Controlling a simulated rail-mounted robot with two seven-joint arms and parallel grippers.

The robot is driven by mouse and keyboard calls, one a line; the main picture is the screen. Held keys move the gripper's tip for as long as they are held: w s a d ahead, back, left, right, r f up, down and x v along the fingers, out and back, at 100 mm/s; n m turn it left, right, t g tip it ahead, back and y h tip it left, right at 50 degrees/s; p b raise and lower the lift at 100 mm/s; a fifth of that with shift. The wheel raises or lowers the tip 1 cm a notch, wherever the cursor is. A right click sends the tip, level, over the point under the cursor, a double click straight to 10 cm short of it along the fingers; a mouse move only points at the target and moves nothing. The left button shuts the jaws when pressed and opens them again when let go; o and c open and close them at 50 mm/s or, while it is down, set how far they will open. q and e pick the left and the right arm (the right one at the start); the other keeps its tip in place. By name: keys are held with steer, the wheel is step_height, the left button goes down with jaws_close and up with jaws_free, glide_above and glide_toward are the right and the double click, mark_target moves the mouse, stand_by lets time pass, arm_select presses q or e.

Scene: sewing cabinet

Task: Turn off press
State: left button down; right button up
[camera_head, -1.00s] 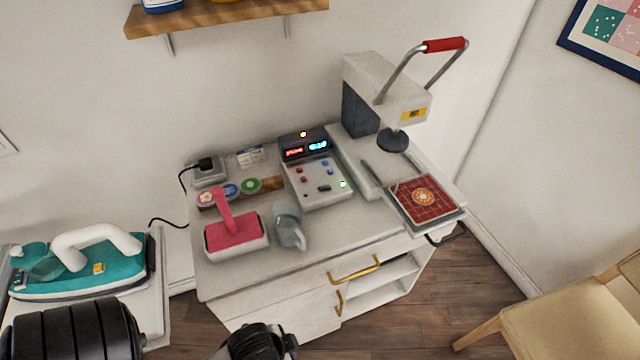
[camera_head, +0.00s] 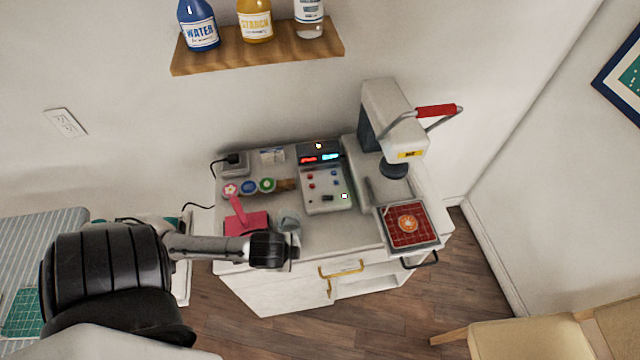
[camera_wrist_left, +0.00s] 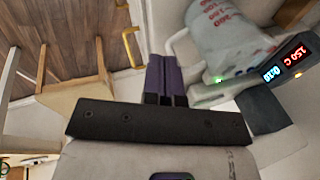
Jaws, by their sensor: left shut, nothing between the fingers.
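The heat press (camera_head: 383,105) stands at the back right of the cabinet, with its red handle (camera_head: 435,111) raised. A patterned red pad (camera_head: 405,226) lies on its lower plate. My left gripper (camera_head: 292,253) is shut and empty over the cabinet's front edge, apart from the box. Its fingers show in the wrist view (camera_wrist_left: 166,76). My right gripper is out of view.
A shelf with bottles (camera_head: 258,48) hangs above. A chair (camera_head: 540,335) stands at lower right.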

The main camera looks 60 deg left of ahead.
arm_select(q)
steer(key=w+a+r+m+y+p, duration=0.1)
steer(key=w+a+r+p, duration=0.2)
steer(key=a, duration=0.5)
steer(key=w+a+r+m+p, duration=0.1)
steer(key=w+a+r+p, duration=0.1)
steer(key=a+r+p, duration=0.4)
steer(key=w+a+n+t+h+b, duration=0.1)
steer(key=w+n+t+h+b, duration=0.1)
steer(key=w+n+t+h, duration=0.2)
steer(key=w+h, duration=0.1)
steer(key=w, duration=0.2)
steer(key=shift+w+a+n+h+b, duration=0.2)
steer(key=shift+w+n+h+b, duration=0.1)
steer(key=shift+h, duration=0.1)
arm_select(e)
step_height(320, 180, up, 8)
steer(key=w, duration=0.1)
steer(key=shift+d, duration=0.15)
arm_select(q)
steer(key=shift+f, duration=0.2)
